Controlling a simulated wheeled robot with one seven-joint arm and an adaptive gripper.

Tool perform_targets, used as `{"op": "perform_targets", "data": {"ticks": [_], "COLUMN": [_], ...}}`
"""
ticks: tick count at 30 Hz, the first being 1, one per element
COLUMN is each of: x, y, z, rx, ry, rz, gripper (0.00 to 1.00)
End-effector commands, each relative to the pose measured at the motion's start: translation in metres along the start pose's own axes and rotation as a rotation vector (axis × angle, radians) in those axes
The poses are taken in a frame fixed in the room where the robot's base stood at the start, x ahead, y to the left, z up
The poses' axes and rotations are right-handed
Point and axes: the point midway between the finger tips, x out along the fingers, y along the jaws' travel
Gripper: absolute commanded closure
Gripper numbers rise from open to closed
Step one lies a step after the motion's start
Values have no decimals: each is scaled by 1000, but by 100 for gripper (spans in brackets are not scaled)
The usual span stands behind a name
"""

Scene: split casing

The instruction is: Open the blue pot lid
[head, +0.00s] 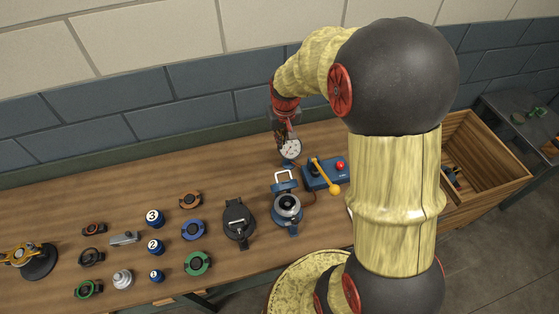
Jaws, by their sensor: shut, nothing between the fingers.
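The blue pot (288,210) stands on the wooden table just left of my arm, with a metallic round top or inside facing up. A blue part with a pale square handle (284,180) is at its far side; I cannot tell whether this is the lid standing raised or another piece. My gripper (288,148) is shut and empty, beyond the pot and apart from it, near a white-faced dial. The fingertips are small and partly hidden in this view.
A blue box with a red button and yellow lever (326,174) stands right of the pot. A black hinged device (239,222) lies left. Several numbered blue weights (155,217) and coloured rings (197,263) lie further left. A wooden crate (488,165) is at the right.

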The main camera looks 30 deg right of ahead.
Motion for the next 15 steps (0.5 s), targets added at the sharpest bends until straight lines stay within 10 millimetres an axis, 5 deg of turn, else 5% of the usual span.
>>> {"op": "perform_targets", "data": {"ticks": [7, 15], "x": [12, 60], "y": [0, 0], "z": [0, 1], "rx": [56, 54], "ry": [-3, -5], "rz": [-1, -1], "gripper": [100, 100]}}
